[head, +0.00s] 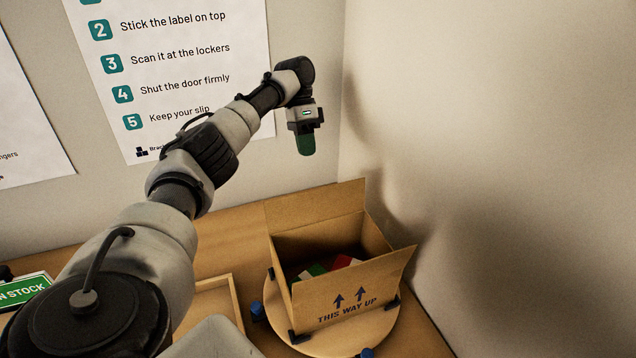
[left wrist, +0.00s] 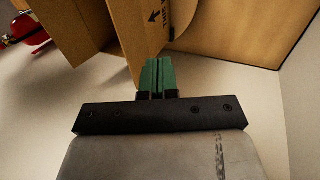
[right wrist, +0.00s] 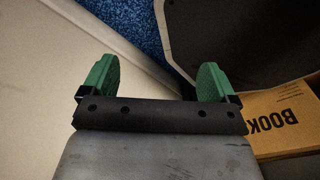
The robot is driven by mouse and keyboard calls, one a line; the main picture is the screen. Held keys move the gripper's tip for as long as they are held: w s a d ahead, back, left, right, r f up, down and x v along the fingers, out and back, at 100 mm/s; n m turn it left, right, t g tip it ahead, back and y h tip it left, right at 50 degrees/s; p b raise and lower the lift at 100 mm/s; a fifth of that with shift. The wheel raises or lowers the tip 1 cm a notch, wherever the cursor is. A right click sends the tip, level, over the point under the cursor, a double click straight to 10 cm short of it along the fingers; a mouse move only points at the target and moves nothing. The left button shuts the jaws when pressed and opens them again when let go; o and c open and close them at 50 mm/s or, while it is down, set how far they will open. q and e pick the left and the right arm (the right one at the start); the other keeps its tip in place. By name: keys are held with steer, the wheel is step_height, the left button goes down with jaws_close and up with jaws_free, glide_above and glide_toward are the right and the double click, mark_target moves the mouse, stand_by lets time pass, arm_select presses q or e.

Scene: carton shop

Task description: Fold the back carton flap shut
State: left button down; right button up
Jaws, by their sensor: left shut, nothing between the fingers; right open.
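The open carton (head: 345,300) stands on a round wooden turntable (head: 380,338), with "THIS WAY UP" printed on its near side. Its back flap (head: 315,206) stands raised along the far edge. Red, green and white items (head: 325,268) show inside. My left gripper (head: 306,145) is shut and empty, fingers down, in the air above and beyond the back flap, apart from it. In the left wrist view, its green fingertips (left wrist: 158,75) are together, with cardboard of the carton (left wrist: 145,25) beyond them. My right gripper (right wrist: 158,82) is open and empty, away from the carton; the head view does not show it.
Walls close in behind and to the right of the carton. A wooden tray (head: 215,300) lies left of the turntable. A green stock sign (head: 25,290) is at the far left. Blue knobs (head: 257,310) sit near the turntable. A box marked "BOOKS" (right wrist: 285,115) shows near my right gripper.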

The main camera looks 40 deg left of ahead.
mark_target(318, 205)
arm_select(q)
steer(key=s+d+f+p, duration=0.2)
steer(key=s+d+f, duration=0.1)
steer(key=d+f, duration=0.2)
steer(key=shift+d+f+p, duration=0.2)
steer(key=shift+d+p, duration=0.2)
steer(key=shift+d, duration=0.15)
arm_select(e)
steer(key=r, duration=0.1)
steer(key=w+r, duration=0.1)
steer(key=r, duration=0.1)
steer(key=shift+w+a, duration=0.2)
steer(key=shift+a, duration=0.05)
